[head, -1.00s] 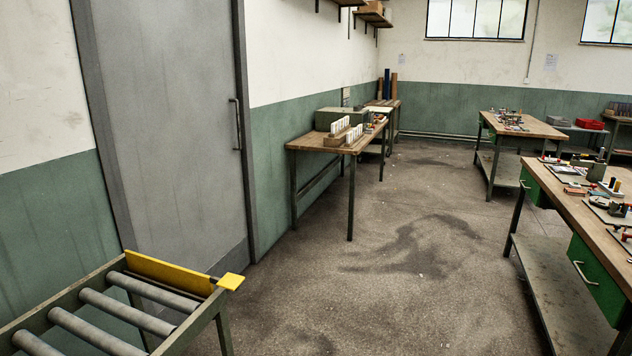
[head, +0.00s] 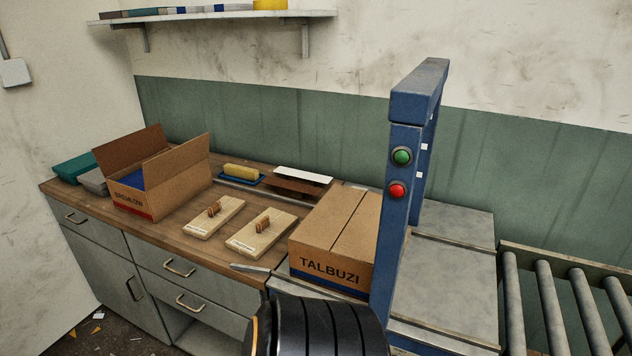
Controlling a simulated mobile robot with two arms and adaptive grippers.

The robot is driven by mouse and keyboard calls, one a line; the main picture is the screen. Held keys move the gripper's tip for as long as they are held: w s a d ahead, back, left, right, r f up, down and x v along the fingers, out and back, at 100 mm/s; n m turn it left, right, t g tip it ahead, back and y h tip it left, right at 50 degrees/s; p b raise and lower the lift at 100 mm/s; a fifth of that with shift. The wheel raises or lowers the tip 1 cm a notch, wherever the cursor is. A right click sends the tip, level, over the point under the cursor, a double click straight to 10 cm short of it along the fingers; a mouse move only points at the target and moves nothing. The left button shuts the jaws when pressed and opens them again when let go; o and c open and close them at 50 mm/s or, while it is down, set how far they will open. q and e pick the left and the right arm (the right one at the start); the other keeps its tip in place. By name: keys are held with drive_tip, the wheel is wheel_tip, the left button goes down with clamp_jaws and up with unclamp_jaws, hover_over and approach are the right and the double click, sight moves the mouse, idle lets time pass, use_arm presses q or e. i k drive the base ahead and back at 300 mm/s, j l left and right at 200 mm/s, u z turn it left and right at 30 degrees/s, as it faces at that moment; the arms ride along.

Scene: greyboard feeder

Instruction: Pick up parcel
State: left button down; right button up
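A second cardboard box (head: 158,185) with raised flaps stands open on the left of the bench, with something blue inside. Neither of my grippers shows in the head view. A black rounded part, which seems to be mine, covers the bottom middle just in front of the parcel.
A blue upright frame (head: 404,200) with green and red buttons stands right of the parcel. A roller conveyor (head: 560,305) lies at the far right. Two wooden boards (head: 262,232) with small brown pieces lie left of the parcel. A wall shelf (head: 215,16) hangs above.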

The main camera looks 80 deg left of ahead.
sight(207, 223)
drive_tip(key=u, duration=3.4)
